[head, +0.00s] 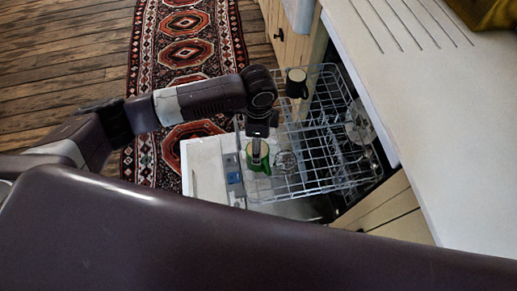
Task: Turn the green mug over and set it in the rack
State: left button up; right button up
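The green mug (265,167) has a pale inside and its opening faces up. It shows at the left edge of the pulled-out dishwasher rack (322,128), above or beside the open door; its support is hard to tell. My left gripper (256,155) points down at the mug from above, its fingers overlapping the mug's opening and near wall. I see the fingers nearly edge-on, so whether they grip the wall is not clear. My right gripper is not in view.
A black mug (296,84) stands at the rack's far left corner. A clear glass (286,162) is in the rack beside the green mug. Pale dishes (360,125) sit at the right. The counter (420,90) borders the right; the open white door (207,165) lies left.

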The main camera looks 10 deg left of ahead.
pick_arm(q)
jog(key=shift+s+r, duration=0.1)
jog(key=shift+r, duration=1.85)
